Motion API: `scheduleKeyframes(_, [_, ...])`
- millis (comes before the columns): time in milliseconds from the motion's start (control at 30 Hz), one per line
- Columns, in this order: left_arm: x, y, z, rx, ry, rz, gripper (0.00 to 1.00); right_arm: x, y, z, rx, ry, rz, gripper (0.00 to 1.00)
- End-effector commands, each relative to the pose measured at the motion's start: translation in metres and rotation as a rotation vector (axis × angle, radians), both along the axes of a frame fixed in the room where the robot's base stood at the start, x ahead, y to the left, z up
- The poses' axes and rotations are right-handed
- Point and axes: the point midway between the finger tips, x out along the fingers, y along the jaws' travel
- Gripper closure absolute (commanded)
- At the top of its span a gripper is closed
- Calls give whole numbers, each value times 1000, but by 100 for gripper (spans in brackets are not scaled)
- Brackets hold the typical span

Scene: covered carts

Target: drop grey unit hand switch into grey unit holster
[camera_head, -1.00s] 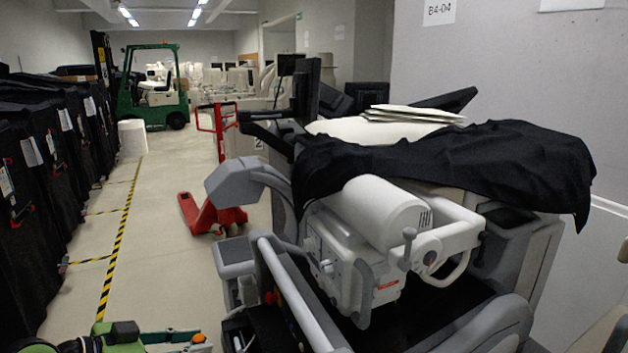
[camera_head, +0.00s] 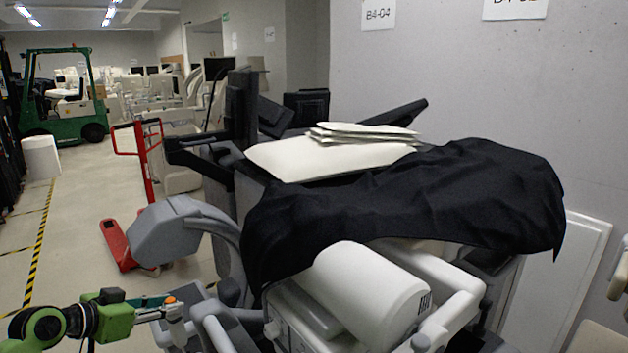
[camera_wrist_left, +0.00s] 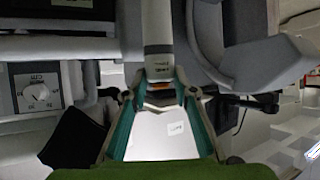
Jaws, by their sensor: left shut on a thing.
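My left gripper (camera_head: 172,308) is at the lower left of the head view, its teal fingers shut on a small whitish hand switch (camera_head: 177,330). The left wrist view shows the fingers (camera_wrist_left: 158,98) closed around the end of a pale grey cylinder (camera_wrist_left: 158,30) with a dark band, which looks like the same switch. The grey unit (camera_head: 180,235), with a rounded grey arm, stands just right of the gripper. I cannot pick out its holster with certainty in either view. My right gripper is not in view.
A white machine (camera_head: 360,295) under a black cover (camera_head: 410,205) fills the centre and right. A red pallet truck (camera_head: 117,245) and green forklift (camera_head: 60,95) stand behind on the left. A dial panel (camera_wrist_left: 38,90) shows left in the wrist view.

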Motion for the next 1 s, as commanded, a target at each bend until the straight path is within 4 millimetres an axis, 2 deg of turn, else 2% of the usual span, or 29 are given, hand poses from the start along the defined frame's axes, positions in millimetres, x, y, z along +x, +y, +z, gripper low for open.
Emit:
scheduleKeyframes(300, [0,0,-28,0,-1,1,100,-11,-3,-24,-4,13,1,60])
scheduleKeyframes(533, [0,0,-54,-1,-2,2,100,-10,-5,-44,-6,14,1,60])
scheduleKeyframes(900, [0,0,-58,0,-2,2,100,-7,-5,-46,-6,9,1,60])
scheduleKeyframes(933, [0,0,-58,0,-2,2,69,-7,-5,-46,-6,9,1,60])
scheduleKeyframes(1000, [0,0,-58,0,-2,2,55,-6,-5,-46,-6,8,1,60])
